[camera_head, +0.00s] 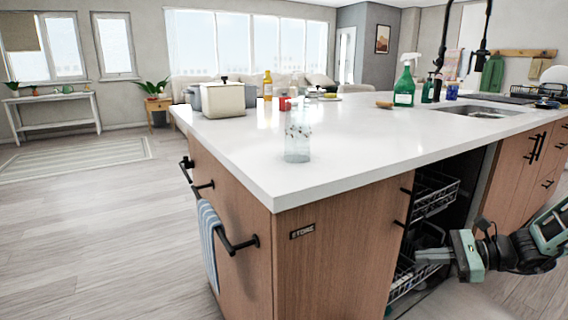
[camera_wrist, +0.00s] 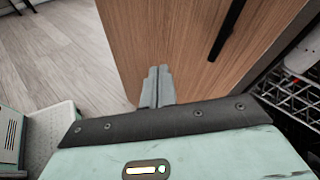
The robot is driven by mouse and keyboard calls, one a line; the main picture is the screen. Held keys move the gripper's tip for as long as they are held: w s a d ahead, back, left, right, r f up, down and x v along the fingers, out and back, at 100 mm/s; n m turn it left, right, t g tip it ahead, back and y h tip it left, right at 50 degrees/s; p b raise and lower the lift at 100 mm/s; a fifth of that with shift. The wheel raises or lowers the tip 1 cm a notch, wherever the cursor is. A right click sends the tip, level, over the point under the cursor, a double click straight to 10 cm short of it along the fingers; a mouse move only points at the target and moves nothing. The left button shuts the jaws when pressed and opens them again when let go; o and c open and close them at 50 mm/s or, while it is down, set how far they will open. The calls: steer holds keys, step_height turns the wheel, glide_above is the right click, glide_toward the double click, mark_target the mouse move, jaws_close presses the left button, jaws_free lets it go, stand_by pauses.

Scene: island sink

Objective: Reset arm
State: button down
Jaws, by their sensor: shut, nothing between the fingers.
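My gripper (camera_head: 432,256) is at the lower right in the head view, low beside the island and in front of the open dishwasher bay. Its fingers point left toward the racks. In the wrist view the fingers of my gripper (camera_wrist: 157,88) are together and empty, with a wooden cabinet panel (camera_wrist: 185,40) beyond them. I cannot tell from these views how close the fingertips are to the panel or rack.
The island counter (camera_head: 340,150) holds a clear glass (camera_head: 297,142), a toaster (camera_head: 222,100) and a green spray bottle (camera_head: 404,87). Dishwasher racks (camera_head: 433,195) stand under the counter. A striped towel (camera_head: 209,240) hangs at the left. Open floor (camera_head: 90,235) lies left.

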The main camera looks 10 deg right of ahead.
steer(key=s+a+r+n+g+h, duration=0.2)
steer(key=s+a+n+g, duration=0.4)
steer(key=a, duration=0.4)
steer(key=s+a+r+n+g+h, duration=0.25)
steer(key=s+a+n+g, duration=0.2)
steer(key=a+n, duration=0.4)
steer(key=s+a+r+n+t+h, duration=0.2)
steer(key=s+a+n+h, duration=0.2)
steer(key=s+n, duration=0.35)
steer(key=s+a+r+n+t+h, duration=0.2)
steer(key=s+a+n+h, duration=0.2)
steer(key=s+n, duration=0.3)
step_height(320, 180, up, 24)
steer(key=s+m+p, duration=0.1)
steer(key=p, duration=2.3)
steer(key=shift+s+r, duration=0.15)
steer(key=shift+r, duration=0.05)
